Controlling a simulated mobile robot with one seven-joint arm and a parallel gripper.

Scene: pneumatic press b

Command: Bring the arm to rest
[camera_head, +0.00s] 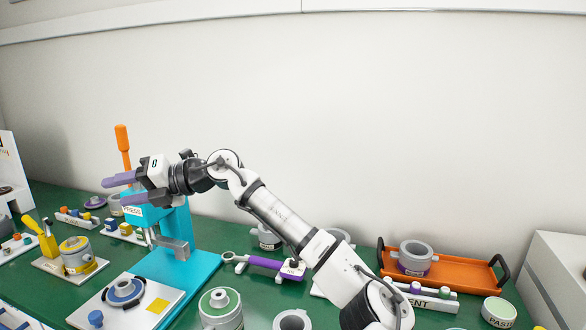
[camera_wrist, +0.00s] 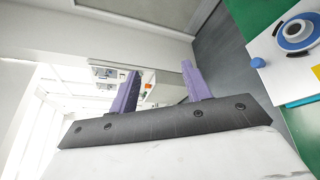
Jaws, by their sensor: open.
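My gripper (camera_head: 118,190) has purple fingers and is at the upper left in the head view, beside and in front of the upper part of the cyan press (camera_head: 180,238). Its fingers point left and stand apart with nothing between them. The wrist view shows the same open fingers (camera_wrist: 160,90), empty, with room background beyond. My arm reaches from the lower right of the head view up to the left, above the bench. It hides part of the press and bench. The orange handle (camera_head: 123,142) of the press stands up behind my gripper.
The green bench (camera_head: 255,290) is crowded. A white plate with a blue ring part (camera_head: 124,292) lies before the press. A purple-handled tool (camera_head: 262,263), a green-topped cylinder (camera_head: 220,306) and an orange tray (camera_head: 470,275) are near my arm. The space above is free up to the wall.

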